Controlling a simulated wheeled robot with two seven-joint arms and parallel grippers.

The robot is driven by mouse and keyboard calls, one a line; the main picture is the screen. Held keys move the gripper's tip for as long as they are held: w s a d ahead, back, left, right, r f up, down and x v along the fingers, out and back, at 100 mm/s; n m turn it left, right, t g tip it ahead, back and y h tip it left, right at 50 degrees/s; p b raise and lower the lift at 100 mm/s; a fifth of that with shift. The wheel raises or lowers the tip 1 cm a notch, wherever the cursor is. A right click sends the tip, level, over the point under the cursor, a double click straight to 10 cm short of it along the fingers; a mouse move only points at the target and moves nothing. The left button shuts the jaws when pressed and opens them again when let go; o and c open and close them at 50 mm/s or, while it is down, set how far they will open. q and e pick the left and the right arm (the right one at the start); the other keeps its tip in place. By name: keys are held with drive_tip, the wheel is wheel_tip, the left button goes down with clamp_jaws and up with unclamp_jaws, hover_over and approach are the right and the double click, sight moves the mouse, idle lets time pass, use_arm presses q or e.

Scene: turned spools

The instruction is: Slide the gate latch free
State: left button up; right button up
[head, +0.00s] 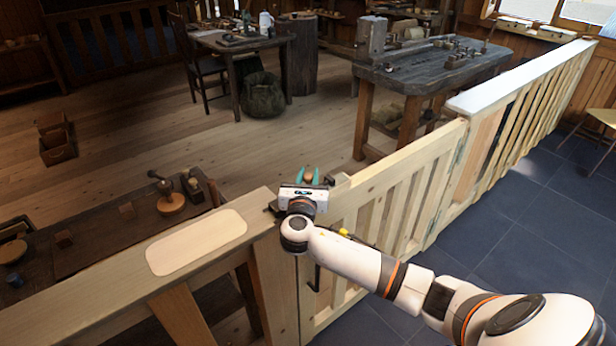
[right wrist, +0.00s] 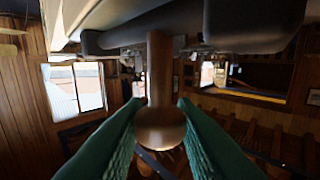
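The pale wooden gate (head: 395,190) stands between the flat-topped post and rail at the left and a white-topped fence at the right. Its latch is mostly hidden under my right gripper (head: 308,174) at the gate's left end. A brown rounded latch knob (head: 308,177) shows between the teal fingers. In the right wrist view, the knob (right wrist: 160,127) on its thin stem sits between the green fingers (right wrist: 159,112), which meet it on both sides. The latch bar's position cannot be made out. My left gripper is out of view.
A pale rounded plate (head: 197,241) lies on the rail left of the post. Behind the rail, a low dark bench (head: 105,238) carries small wooden items. A heavy workbench (head: 430,68) stands beyond the gate. The plank floor behind the gate is mostly clear.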

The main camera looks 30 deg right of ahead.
sight(324, 183)
clamp_jaws()
drive_tip(key=d, duration=0.5)
drive_tip(key=shift+w+p, duration=0.15)
drive_tip(key=shift+p, duration=0.15)
drive_tip(key=shift+a+r, duration=0.1)
drive_tip(key=shift+o, duration=1.1)
unclamp_jaws()
drive_tip(key=o, duration=0.4)
drive_tip(key=shift+d, duration=0.2)
drive_tip(key=shift+s+a, duration=0.25)
drive_tip(key=shift+a, duration=0.2)
drive_tip(key=b+v, duration=0.1)
drive_tip(key=v, duration=1)
drive_tip(key=shift+s, duration=0.1)
